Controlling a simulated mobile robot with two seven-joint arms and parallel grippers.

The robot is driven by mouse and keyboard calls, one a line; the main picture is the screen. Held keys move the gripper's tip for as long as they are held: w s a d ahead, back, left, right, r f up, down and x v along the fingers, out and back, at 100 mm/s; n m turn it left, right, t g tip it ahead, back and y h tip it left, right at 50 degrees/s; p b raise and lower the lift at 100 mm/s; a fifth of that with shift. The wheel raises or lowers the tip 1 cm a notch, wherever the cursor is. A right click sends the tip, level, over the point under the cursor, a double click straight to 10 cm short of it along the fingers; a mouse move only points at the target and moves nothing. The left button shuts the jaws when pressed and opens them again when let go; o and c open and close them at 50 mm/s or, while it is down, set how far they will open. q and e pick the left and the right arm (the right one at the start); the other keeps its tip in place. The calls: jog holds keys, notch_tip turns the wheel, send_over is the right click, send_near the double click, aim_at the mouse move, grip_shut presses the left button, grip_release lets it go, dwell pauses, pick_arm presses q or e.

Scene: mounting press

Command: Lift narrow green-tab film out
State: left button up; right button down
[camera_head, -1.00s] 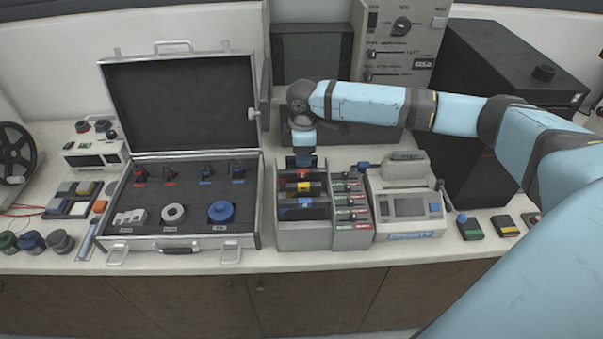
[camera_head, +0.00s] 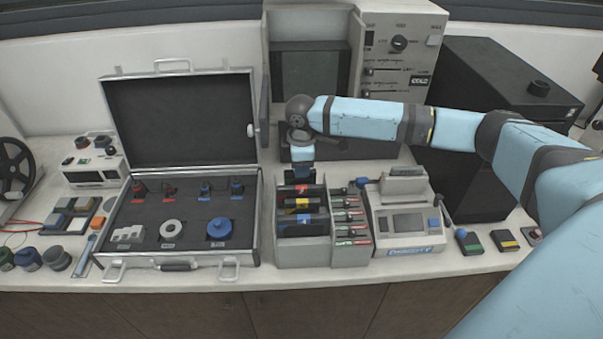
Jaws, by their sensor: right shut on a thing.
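A grey film box (camera_head: 303,252) stands on the counter. Its left bay holds wide dark films with red, yellow and blue tabs. Its right bay (camera_head: 350,248) holds a row of narrow films with small coloured tabs, red and green among them. My right gripper (camera_head: 299,180) points down at the back of the left bay, behind the red-tab film (camera_head: 301,190). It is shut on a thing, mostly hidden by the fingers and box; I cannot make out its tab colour. My left gripper is out of view.
An open case (camera_head: 187,259) with reels and plugs lies left of the box. A densitometer (camera_head: 408,220) stands close on the right. A dark cabinet (camera_head: 480,110) and a control panel (camera_head: 400,65) stand behind. My right forearm spans above the densitometer.

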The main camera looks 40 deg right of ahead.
notch_tip(320, 180, up, 19)
jog(key=b, duration=0.1)
jog(key=shift+r, duration=0.15)
dwell(0.5)
